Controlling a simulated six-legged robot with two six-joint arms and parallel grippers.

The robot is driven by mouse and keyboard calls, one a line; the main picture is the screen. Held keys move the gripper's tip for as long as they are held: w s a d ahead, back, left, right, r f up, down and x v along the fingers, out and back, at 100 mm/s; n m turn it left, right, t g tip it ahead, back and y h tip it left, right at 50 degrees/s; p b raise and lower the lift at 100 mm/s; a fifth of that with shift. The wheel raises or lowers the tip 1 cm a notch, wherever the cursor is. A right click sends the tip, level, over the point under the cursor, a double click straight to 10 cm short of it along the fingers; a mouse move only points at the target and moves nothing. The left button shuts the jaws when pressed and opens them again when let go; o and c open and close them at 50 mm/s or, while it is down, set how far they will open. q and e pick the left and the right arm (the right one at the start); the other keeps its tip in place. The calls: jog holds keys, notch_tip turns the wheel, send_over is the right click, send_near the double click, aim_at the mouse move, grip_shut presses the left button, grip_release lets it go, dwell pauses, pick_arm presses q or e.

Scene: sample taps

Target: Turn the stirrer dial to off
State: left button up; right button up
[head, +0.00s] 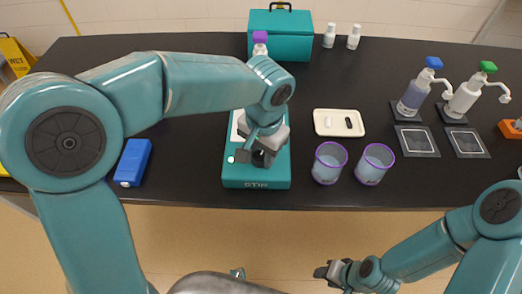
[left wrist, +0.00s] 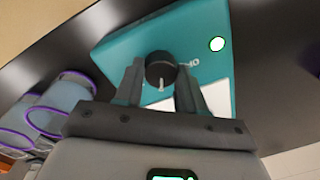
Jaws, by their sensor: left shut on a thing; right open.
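The teal stirrer (head: 256,183), marked STIR on its front, stands near the front edge of the black bench. Its white top plate is largely covered by my left arm. The black stirrer dial (left wrist: 161,68) shows in the left wrist view, with a pale pointer mark on the side facing my gripper. My left gripper (head: 259,153) is shut on the dial, one finger on each side; it also shows in the left wrist view (left wrist: 158,88). My right gripper (head: 322,272) is open and empty, low in front of the bench.
Two purple-rimmed beakers (head: 329,162) stand right of the stirrer, with a white tray (head: 339,133) behind. A blue block (head: 133,162) lies to the left. A teal box (head: 280,47) stands at the back. Pump bottles (head: 417,92) stand at the right.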

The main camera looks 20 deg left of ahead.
pick_arm(q)
jog(key=shift+n, duration=0.3)
jog(key=n, duration=0.3)
jog(key=shift+n+b, duration=0.3)
jog(key=n, duration=0.4)
jog(key=shift+n, duration=0.3)
jog(key=n+b, duration=0.1)
jog(key=n, duration=0.3)
jog(key=shift+a+n+g, duration=0.1)
jog(key=shift+n+g, duration=0.2)
jog(key=shift+r+n, duration=0.1)
jog(key=shift+n, duration=2.2)
jog(key=shift+w, duration=0.1)
jog(key=o, duration=1.1)
jog(key=shift+c, duration=0.2)
